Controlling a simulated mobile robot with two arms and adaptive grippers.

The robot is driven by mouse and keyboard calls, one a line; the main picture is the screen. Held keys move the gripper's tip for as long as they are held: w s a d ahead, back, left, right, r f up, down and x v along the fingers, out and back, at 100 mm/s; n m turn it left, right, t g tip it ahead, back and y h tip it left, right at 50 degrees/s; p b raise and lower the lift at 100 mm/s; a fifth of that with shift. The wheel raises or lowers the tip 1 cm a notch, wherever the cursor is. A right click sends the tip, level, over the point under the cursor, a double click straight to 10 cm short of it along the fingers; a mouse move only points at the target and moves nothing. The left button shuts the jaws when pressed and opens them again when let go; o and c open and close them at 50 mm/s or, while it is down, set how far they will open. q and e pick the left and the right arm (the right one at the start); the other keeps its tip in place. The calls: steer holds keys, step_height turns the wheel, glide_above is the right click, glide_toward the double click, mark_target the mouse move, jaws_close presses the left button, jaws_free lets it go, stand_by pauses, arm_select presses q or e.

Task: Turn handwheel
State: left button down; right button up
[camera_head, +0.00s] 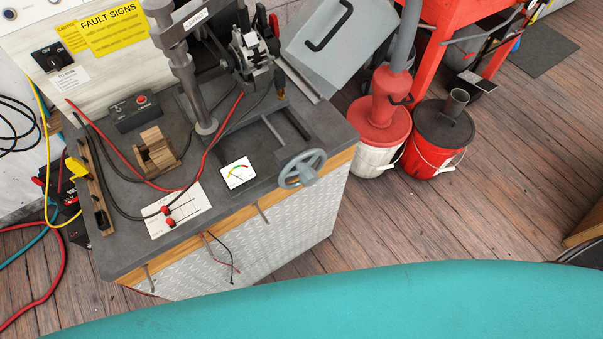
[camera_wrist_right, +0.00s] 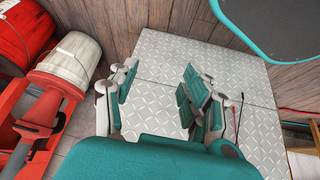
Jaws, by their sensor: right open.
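The grey spoked handwheel (camera_head: 302,169) is mounted at the front right corner of the dark workbench (camera_head: 130,250) in the head view. Nothing touches it there. My right gripper (camera_wrist_right: 162,92) shows in the right wrist view with its teal-padded fingers spread apart and nothing between them. Behind the fingers is the patterned metal side panel (camera_wrist_right: 240,75) of the bench. The handwheel does not show in the right wrist view. Neither gripper shows in the head view, so I cannot tell the exact distance from the right gripper to the wheel.

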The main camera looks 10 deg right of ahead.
steer(key=w+a+r+t+y+b, duration=0.1)
steer(key=w+a+r+t, duration=0.1)
steer(key=w+r, duration=0.3)
steer(key=w+a+r+t+y, duration=0.1)
steer(key=w+r+t, duration=0.15)
steer(key=r, duration=0.45)
steer(key=t+y+b, duration=0.1)
steer(key=t+y, duration=0.3)
steer(key=t, duration=0.2)
glide_toward(313, 181)
steer(key=p+x, duration=0.3)
steer(key=x, duration=0.9)
steer(key=shift+f, duration=0.1)
steer(key=shift+c, duration=0.4)
steer(key=c, duration=0.9)
steer(key=shift+o, duration=0.2)
steer(key=m, duration=0.3)
steer(key=shift+w+m, duration=0.1)
steer(key=shift+m, duration=2.2)
